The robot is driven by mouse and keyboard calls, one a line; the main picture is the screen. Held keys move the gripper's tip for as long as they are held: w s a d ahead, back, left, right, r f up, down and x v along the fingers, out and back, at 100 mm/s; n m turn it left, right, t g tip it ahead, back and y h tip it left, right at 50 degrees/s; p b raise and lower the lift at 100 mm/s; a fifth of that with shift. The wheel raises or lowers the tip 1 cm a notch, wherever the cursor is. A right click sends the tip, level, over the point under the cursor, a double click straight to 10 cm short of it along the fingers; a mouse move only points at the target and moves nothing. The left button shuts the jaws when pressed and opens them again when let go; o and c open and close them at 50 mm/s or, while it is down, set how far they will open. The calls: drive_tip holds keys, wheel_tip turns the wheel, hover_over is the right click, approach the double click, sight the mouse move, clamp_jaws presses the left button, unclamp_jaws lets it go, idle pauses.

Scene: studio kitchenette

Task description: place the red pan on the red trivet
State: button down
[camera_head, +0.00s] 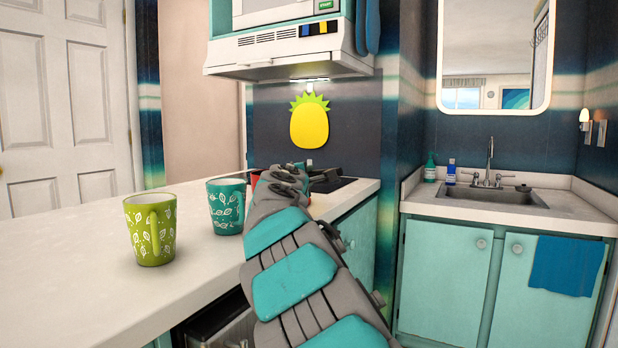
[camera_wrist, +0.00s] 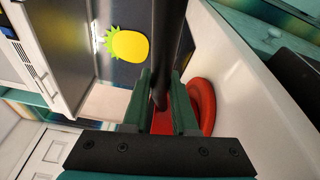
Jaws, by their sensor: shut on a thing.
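In the wrist view, my gripper (camera_wrist: 161,98) is shut on a dark bar that looks like the red pan's handle (camera_wrist: 168,45). Red shows between the fingers, probably part of the red pan (camera_wrist: 162,124). A round red piece (camera_wrist: 204,105) lies against the white counter beside the right finger; I cannot tell whether it is the trivet or part of the pan. In the head view, my gripper (camera_head: 286,176) is over the far part of the counter. A bit of red (camera_head: 255,179) shows left of it; my arm hides most of the rest.
A green mug (camera_head: 150,230) and a teal mug (camera_head: 226,207) stand on the white counter (camera_head: 70,265), left of my arm. A dark cooktop (camera_head: 335,183) is at the far end, under a hood (camera_head: 285,53). A yellow pineapple decoration (camera_head: 309,125) hangs behind.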

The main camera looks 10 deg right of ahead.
drive_tip(key=c, duration=0.7)
unclamp_jaws()
drive_tip(key=shift+r, duration=0.1)
drive_tip(key=shift+s, duration=0.15)
drive_tip(key=b+v, duration=0.1)
drive_tip(key=v, duration=1)
drive_tip(key=shift+s+a, duration=0.15)
drive_tip(key=shift+s, duration=0.25)
